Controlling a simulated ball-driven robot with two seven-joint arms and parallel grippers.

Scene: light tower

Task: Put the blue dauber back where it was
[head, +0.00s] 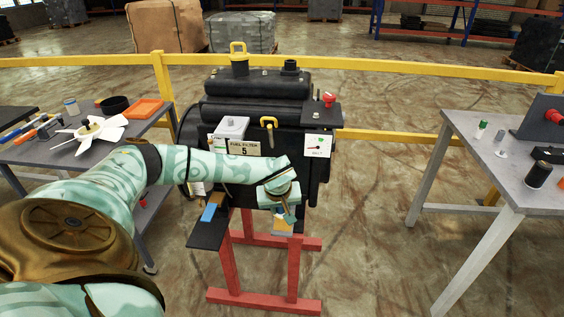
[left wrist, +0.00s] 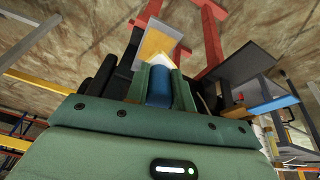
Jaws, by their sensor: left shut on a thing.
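My left gripper (head: 283,213) hangs in front of the lower right part of the black engine (head: 255,110). It is shut on a blue cylinder, which I take for the blue dauber (left wrist: 158,86). The dauber sits between the two green fingers in the left wrist view, with a pale tip beyond it. My right gripper is not in view.
A dark shelf (head: 206,236) with a blue piece (head: 209,212) juts from the red stand (head: 293,270). The left table holds a white fan (head: 92,130), an orange tray (head: 143,108) and tools. The right table (head: 480,150) holds small bottles. A yellow rail (head: 400,67) runs behind.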

